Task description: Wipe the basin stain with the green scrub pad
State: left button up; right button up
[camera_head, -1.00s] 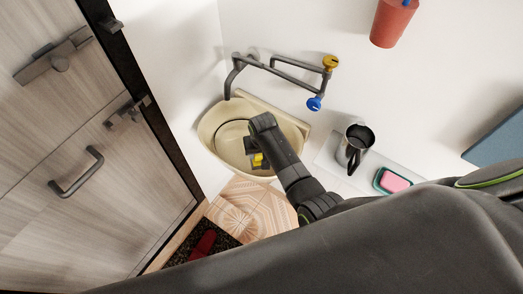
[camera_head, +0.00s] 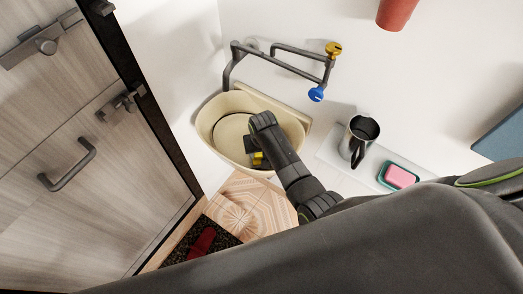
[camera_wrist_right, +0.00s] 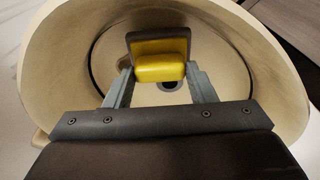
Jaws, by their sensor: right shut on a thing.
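The basin (camera_head: 208,122) is cream-coloured and fixed at the wall corner; its rim also shows in the right wrist view (camera_wrist_right: 48,65). My right gripper (camera_head: 256,158) is over the front part of the basin. In the right wrist view its fingers (camera_wrist_right: 158,82) are shut on a scrub pad (camera_wrist_right: 160,69). The pad looks yellow with a dark brownish layer, and its yellow part shows in the head view (camera_head: 258,159). A dark drain hole shows behind the pad. I cannot make out a stain or tell whether the pad touches the basin. My left gripper is not in view.
A pipe tap with a yellow handle (camera_head: 333,48) and a blue handle (camera_head: 316,95) is above the basin. A metal mug (camera_head: 362,128) and a pink soap in a teal dish (camera_head: 399,176) are at the right. A wooden door (camera_head: 75,130) is at the left.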

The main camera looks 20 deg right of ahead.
jog(key=shift+f+b, duration=0.6)
jog(key=shift+f, duration=0.4)
